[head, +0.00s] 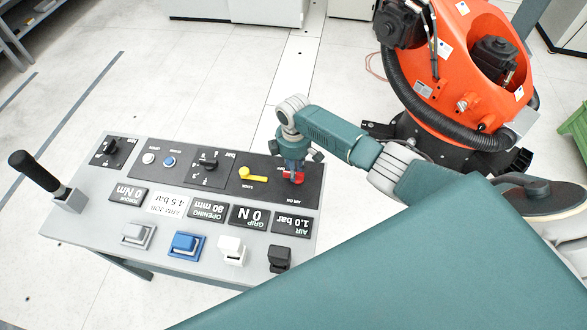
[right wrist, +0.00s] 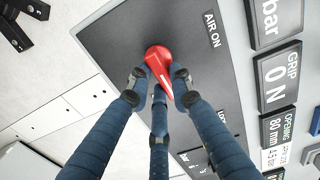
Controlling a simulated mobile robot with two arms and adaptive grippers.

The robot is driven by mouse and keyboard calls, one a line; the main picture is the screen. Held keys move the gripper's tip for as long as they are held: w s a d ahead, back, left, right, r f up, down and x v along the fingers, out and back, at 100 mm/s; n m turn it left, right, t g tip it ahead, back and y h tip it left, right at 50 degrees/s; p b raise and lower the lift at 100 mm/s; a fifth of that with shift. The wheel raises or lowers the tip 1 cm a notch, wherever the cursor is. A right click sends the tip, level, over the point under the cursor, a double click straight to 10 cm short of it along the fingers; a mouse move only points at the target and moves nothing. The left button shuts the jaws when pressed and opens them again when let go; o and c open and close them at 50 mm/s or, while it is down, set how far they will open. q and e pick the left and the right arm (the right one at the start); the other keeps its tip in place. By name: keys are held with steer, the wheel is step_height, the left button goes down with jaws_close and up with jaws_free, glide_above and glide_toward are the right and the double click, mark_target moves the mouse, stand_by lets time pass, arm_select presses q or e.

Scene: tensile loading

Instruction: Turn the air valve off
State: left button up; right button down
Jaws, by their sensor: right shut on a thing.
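The red air valve handle (head: 298,178) sits at the right end of the dark strip on the tilted grey control panel (head: 90,215), beside the label "AIR ON". My right gripper (head: 292,168) reaches down over the handle and partly hides it. In the right wrist view the red handle (right wrist: 158,58) has a rounded hub and a narrow tip pointing down and slightly right. The fingers of the right gripper (right wrist: 158,82) are shut around it, one on each side and one below. My left gripper is not in view.
A yellow lever (head: 255,175) marked "LOCK" is just left of the valve. Displays (head: 290,222) include "AIR 1.0 bar". A black joystick (head: 36,172) stands at left. An orange robot (head: 450,60) stands behind right.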

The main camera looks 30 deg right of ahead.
steer(key=shift+w+m, duration=0.1)
steer(key=shift+m, duration=0.2)
steer(key=c, duration=1.5)
jaws_free()
steer(key=shift+c, duration=0.2)
step_height(320, 180, up, 12)
